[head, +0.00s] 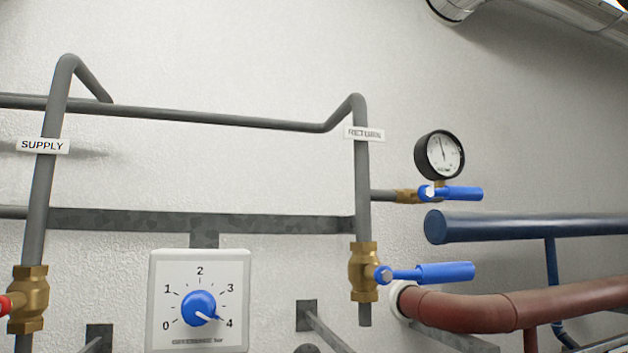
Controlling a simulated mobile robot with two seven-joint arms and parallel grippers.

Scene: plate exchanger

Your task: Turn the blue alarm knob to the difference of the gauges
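The blue alarm knob (199,306) sits on a white square panel (232,268) marked 0 to 4, with 2 at the top. One round gauge (440,155) with a black rim stands at the right, beside the pipe labelled RETURN (364,133). Its needle points nearly straight up; its numbers are too small to read. No second gauge is in view by the SUPPLY label (43,146). Neither of my grippers is in view.
Blue valve levers (446,272) and (463,194) stick out right of the return pipe (362,200). A brass valve with a red handle (5,305) is at the left edge. Blue (520,227) and red-brown (500,311) pipes fill the lower right. The panel's front is unobstructed.

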